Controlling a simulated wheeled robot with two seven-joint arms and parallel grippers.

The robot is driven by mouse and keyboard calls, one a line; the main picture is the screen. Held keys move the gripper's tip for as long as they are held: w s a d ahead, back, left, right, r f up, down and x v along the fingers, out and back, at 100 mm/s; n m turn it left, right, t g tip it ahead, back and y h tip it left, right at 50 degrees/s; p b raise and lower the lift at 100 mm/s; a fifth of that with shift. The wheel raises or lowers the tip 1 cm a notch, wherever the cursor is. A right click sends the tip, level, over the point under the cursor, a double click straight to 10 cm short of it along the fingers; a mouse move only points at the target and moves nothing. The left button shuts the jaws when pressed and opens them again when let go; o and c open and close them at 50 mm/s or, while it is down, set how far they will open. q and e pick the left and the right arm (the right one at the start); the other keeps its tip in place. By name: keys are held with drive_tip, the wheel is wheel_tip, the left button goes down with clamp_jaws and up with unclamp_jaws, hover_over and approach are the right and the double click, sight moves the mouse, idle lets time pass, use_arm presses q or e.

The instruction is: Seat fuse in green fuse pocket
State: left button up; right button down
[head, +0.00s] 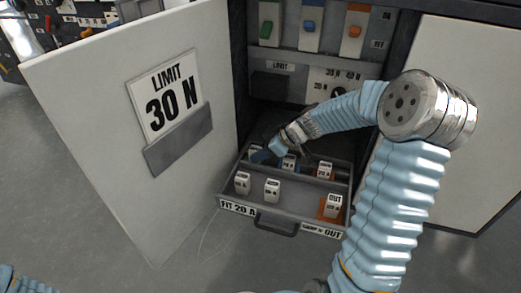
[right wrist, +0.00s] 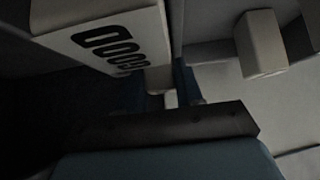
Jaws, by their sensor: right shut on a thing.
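My right gripper (head: 268,152) reaches down into the back left of the open drawer (head: 250,200). It is shut on a pale fuse (right wrist: 160,80), which shows only in part between the blue fingers in the right wrist view. In the head view the gripper mostly hides that fuse. Other white fuses stand in the drawer: two at front left (head: 242,183), (head: 272,190), one at front right (head: 333,206) on orange, and two at the back (head: 289,161), (head: 325,170). A green-marked unit (head: 266,28) is at the left of the upper panel; I cannot make out a pocket there. My left gripper is out of view.
The cabinet door (head: 80,110) stands open at left with a LIMIT 30 N sign (head: 165,103). Blue (head: 311,26) and orange (head: 355,30) units sit beside the green one. The cabinet's right panel (head: 470,110) is near my right arm.

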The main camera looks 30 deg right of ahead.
drive_tip(key=shift+f, duration=0.1)
drive_tip(key=c, duration=0.7)
unclamp_jaws()
drive_tip(key=shift+o, duration=0.2)
drive_tip(key=p+v, duration=0.2)
drive_tip(key=v, duration=1.2)
drive_tip(key=shift+f, duration=0.1)
